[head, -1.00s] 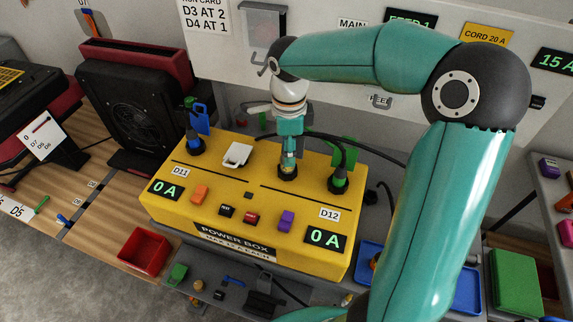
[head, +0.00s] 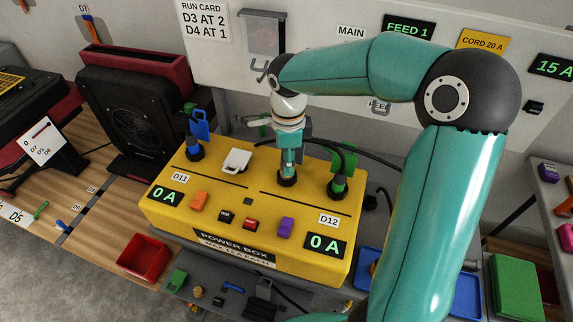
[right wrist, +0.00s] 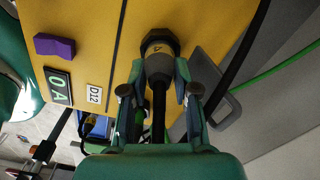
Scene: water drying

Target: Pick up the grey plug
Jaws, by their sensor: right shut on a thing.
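The grey plug (right wrist: 158,62) is dark, with a yellow mark on its end. In the right wrist view it sits between the fingertips of my right gripper (right wrist: 158,82), and its black cord runs back between the fingers. In the head view my right gripper (head: 288,168) points down at the middle of the yellow power box (head: 270,262), over a dark round fitting. The fingers are shut on the plug and hide most of it there. I cannot tell whether it is still seated in the box. My left gripper is not in view.
A blue plug (head: 195,152) stands left on the box and a green plug (head: 338,188) stands right, close to my gripper. Black cables run behind. A red bin (head: 144,257) stands at the front left.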

